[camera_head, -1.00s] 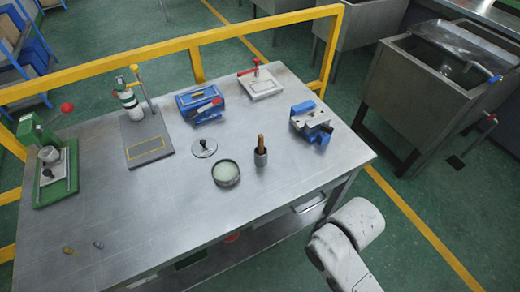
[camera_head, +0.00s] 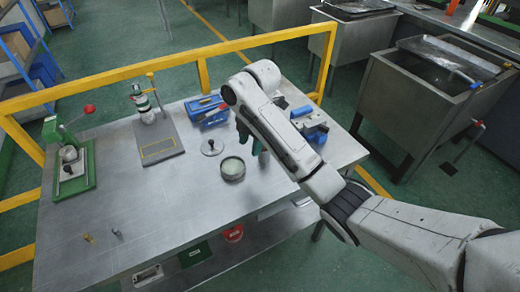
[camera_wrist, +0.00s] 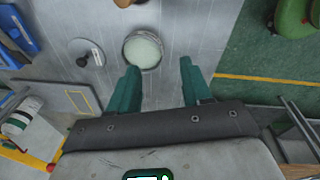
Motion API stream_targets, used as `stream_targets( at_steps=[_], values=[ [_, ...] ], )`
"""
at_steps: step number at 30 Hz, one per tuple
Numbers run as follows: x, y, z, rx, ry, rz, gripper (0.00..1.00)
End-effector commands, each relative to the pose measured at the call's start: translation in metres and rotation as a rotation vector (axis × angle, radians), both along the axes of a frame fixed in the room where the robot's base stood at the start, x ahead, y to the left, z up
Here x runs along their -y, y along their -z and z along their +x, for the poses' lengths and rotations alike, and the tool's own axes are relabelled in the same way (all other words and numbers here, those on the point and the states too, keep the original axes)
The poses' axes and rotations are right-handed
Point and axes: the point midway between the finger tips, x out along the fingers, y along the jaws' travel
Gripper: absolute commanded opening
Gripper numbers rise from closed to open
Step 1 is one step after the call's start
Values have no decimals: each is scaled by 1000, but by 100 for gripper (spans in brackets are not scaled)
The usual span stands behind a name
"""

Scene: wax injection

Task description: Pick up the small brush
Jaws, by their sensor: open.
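The small brush is mostly hidden behind my gripper and arm in the head view. Its dark holder cup (camera_head: 264,159) shows in part to the right of a round dish (camera_head: 232,168). My gripper (camera_head: 249,139) is above the table, with its green fingers pointing down close to the cup. In the wrist view my gripper (camera_wrist: 158,78) is open, with nothing between its fingers. The dish also shows there (camera_wrist: 143,50), just beyond the fingertips. A dark object at the top edge may be the cup, but it is cut off.
A small knobbed plate (camera_head: 211,147) lies left of the dish. A blue box (camera_head: 208,110) and a blue vise (camera_head: 312,126) stand farther back, the vise partly behind my arm. A green press (camera_head: 70,165) stands at the far left. The table's (camera_head: 165,215) front middle is clear.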

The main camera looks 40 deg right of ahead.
Motion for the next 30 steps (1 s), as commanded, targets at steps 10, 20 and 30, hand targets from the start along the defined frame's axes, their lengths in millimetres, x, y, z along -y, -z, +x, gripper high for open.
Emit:
stream_targets(
  at_steps=[10, 20, 30],
  values=[
    [79, -46, 9, -52, -226, -105, 49],
    [79, -12, 11, -53, -233, -103, 49],
    [82, 19, 13, -55, -230, -104, 49]
  ],
)
